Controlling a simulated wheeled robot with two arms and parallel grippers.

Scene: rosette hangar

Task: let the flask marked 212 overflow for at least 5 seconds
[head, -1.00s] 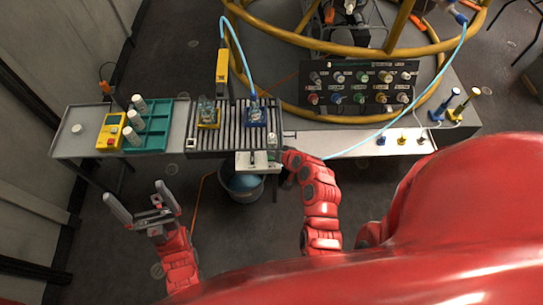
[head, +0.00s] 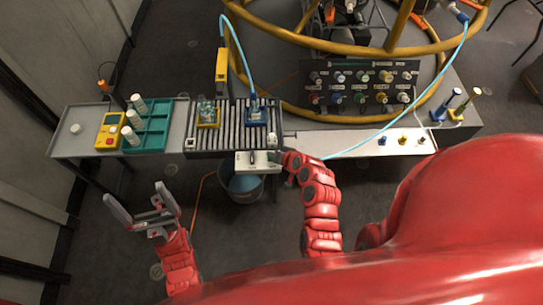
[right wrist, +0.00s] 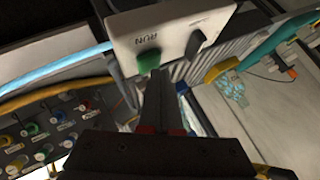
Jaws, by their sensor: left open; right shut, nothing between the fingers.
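Two clear flasks stand on the slatted rack, one in a yellow holder (head: 208,121) and one in a blue holder (head: 257,118). The marking 212 is not legible on either. A light blue hose (head: 236,45) runs down to the flask in the blue holder. A white switch box (head: 258,162) sits at the rack's front edge. In the right wrist view it carries a green button (right wrist: 148,61) marked RUN and a dark lever (right wrist: 196,42). My right gripper (right wrist: 157,80) is shut and empty, its tip at or just below the green button; contact is unclear. My left gripper (head: 143,205) is open, empty, over the floor.
A teal tray (head: 157,137) with several white bottles and a yellow device (head: 110,131) are left of the rack. A bucket (head: 245,187) stands on the floor below the switch box. A panel of coloured knobs (head: 361,88) is at the right.

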